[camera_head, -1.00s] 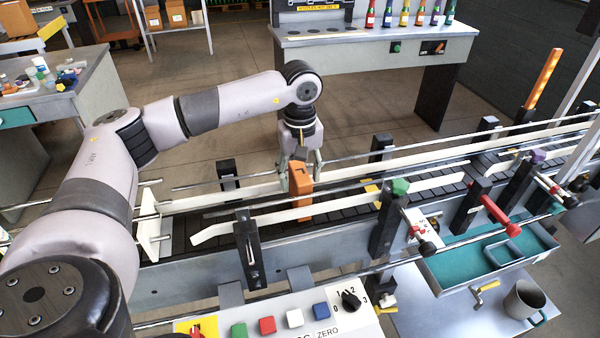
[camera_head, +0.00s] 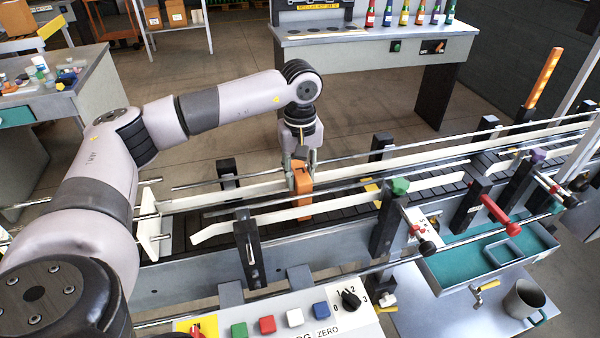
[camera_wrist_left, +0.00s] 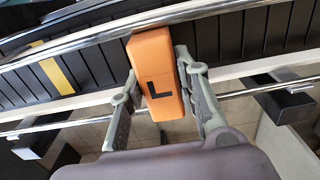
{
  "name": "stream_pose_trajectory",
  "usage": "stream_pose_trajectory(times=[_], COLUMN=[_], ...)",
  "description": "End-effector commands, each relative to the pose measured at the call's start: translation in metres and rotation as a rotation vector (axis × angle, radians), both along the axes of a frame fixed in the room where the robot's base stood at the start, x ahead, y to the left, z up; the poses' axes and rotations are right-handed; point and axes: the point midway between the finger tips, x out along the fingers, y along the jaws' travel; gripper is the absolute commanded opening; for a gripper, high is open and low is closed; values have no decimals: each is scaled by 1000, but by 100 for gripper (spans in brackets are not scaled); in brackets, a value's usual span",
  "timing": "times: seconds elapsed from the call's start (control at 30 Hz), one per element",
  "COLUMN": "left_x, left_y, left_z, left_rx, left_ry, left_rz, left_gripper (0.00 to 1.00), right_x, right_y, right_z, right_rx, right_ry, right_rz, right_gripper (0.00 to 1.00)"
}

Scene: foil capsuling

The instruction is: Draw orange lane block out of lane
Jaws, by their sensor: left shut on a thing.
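The orange lane block (camera_head: 303,184) stands in the conveyor lane between the white guide rails, slightly tilted in the head view. In the left wrist view the orange block (camera_wrist_left: 155,66) carries a black L mark and lies between my two fingers. My left gripper (camera_head: 301,166) reaches down from above and is shut on the block's upper part. The fingers also show in the left wrist view (camera_wrist_left: 160,95), one on each side of the block. The lane (camera_head: 345,206) has dark slats. My right gripper is not in view.
A metal rail and white guide (camera_head: 420,158) run along the lane's far side. Dark posts with green (camera_head: 400,186) and red knobs stand on the near side. A button panel (camera_head: 290,318) is at the front. The lane right of the block is open.

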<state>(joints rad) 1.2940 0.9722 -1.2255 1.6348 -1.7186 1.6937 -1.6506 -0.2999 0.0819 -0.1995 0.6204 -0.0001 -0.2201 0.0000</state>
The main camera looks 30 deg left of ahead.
Motion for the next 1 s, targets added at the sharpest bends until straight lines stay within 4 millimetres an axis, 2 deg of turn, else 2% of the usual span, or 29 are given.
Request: stream_pose_trajectory(times=[1.0], left_x=[1], left_y=[0], left_z=[60], left_rx=[0], left_ry=[-6], left_rz=[1], left_gripper=[0], right_x=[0], right_y=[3], right_z=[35], right_rx=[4], right_ry=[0], right_rz=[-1], right_gripper=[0])
